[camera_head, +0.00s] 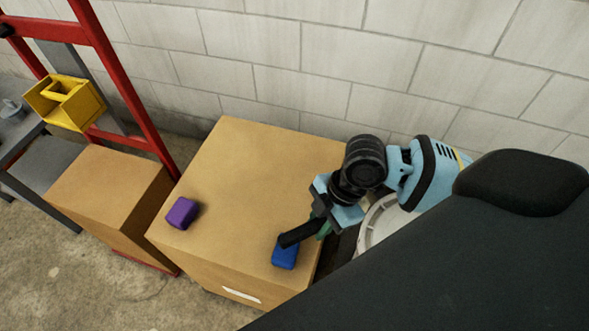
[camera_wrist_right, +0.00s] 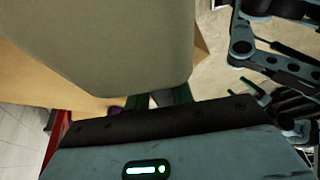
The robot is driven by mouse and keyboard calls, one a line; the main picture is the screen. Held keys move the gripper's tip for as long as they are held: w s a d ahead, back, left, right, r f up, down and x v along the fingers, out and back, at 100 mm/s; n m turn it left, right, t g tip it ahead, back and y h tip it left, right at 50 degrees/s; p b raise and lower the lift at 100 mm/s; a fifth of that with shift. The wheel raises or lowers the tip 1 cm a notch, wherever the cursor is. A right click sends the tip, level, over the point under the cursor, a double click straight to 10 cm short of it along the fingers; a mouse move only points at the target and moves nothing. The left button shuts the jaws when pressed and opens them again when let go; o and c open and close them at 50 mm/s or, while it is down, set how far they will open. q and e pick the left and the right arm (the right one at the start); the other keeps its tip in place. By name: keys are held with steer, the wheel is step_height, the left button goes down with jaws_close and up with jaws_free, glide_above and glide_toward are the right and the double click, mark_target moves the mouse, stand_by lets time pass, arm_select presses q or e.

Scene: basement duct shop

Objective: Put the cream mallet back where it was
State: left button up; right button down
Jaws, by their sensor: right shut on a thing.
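My right gripper (camera_head: 319,227) is over the near right part of a large cardboard box, shut on a dark handle (camera_head: 297,235) that sticks out to the left. In the right wrist view a big, smooth cream-grey block (camera_wrist_right: 110,45) fills the upper left, close to the camera and in front of my right fingers (camera_wrist_right: 160,98); it looks like the cream mallet's head. In the head view I cannot make out that head. Dark linkage of my left arm shows at the upper right of the wrist view; its jaw state is unclear.
The cardboard box (camera_head: 235,170) carries a blue block (camera_head: 285,256) just under the handle's end and a purple block (camera_head: 182,213) at the left. A smaller box (camera_head: 105,185), red frame (camera_head: 125,90) and yellow bin (camera_head: 66,101) stand left. The box top's middle is clear.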

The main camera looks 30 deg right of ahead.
steer(key=w+a, duration=0.1)
steer(key=w, duration=0.3)
steer(key=w+a+f+b, duration=0.1)
steer(key=w, duration=0.4)
steer(key=w+a, duration=0.1)
steer(key=w, duration=0.4)
steer(key=shift+f, duration=0.15)
steer(key=shift+w+a+b, duration=0.1)
steer(key=shift+w+b, duration=0.2)
steer(key=shift+w, duration=0.1)
steer(key=shift+w+a, duration=0.1)
steer(key=shift+w, duration=0.2)
steer(key=shift+f+b, duration=0.35)
steer(key=shift+f, duration=1.45)
steer(key=shift+f, duration=0.2)
steer(key=c, duration=1.2)
jaws_free()
steer(key=shift+r, duration=0.15)
